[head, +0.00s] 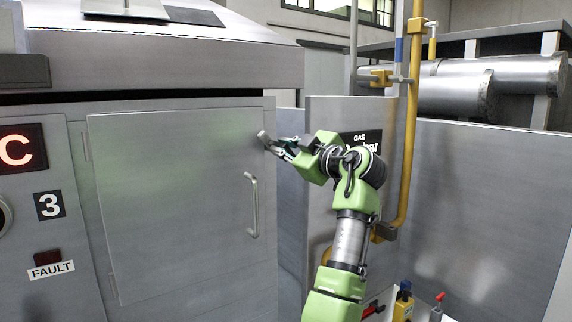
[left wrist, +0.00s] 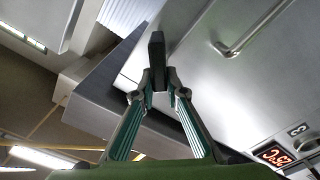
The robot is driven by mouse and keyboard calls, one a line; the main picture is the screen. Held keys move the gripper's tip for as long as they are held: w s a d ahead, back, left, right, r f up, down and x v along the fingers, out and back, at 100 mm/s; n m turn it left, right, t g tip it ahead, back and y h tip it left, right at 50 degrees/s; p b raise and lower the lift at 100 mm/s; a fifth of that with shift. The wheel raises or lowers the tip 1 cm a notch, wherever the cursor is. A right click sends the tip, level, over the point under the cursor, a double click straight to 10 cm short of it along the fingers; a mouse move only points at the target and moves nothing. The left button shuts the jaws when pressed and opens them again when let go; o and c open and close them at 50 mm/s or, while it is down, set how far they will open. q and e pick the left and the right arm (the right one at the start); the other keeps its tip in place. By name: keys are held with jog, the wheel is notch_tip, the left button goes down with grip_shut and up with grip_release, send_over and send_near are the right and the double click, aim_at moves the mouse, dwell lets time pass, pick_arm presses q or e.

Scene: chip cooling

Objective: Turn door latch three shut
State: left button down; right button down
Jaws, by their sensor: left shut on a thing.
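Door three is a closed-looking grey metal panel (head: 170,200) on the cabinet, beside a "3" label (head: 49,205). Its latch (head: 263,138) is a short grey bar at the door's upper right edge, tilted in the head view. My left gripper (head: 277,147) is at the latch. In the left wrist view the latch (left wrist: 157,52) is a dark bar between the two fingertips, and my left gripper (left wrist: 160,88) is shut on its near end. The fingers partly hide the latch in the head view. My right gripper is in neither view.
A vertical bar handle (head: 252,205) is on the door below the latch; it also shows in the left wrist view (left wrist: 250,35). A grey panel with a "GAS" sign (head: 360,139) and a yellow pipe (head: 411,130) stand right of the cabinet, close to my arm.

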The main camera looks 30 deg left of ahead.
pick_arm(q)
jog(key=n+b, duration=0.2)
jog(key=n, duration=0.1)
jog(key=n+b, duration=0.1)
jog(key=shift+s+a+f+n+b, duration=0.15)
jog(key=shift+s+f+n+b, duration=0.15)
jog(key=shift+f+n+b, duration=0.1)
jog(key=shift+s+f+n+b, duration=0.1)
jog(key=shift+n+b, duration=0.5)
jog(key=shift+n, duration=0.6)
jog(key=shift+f+n+b, duration=0.15)
jog(key=shift+n+b, duration=0.35)
jog(key=shift+n, duration=0.8)
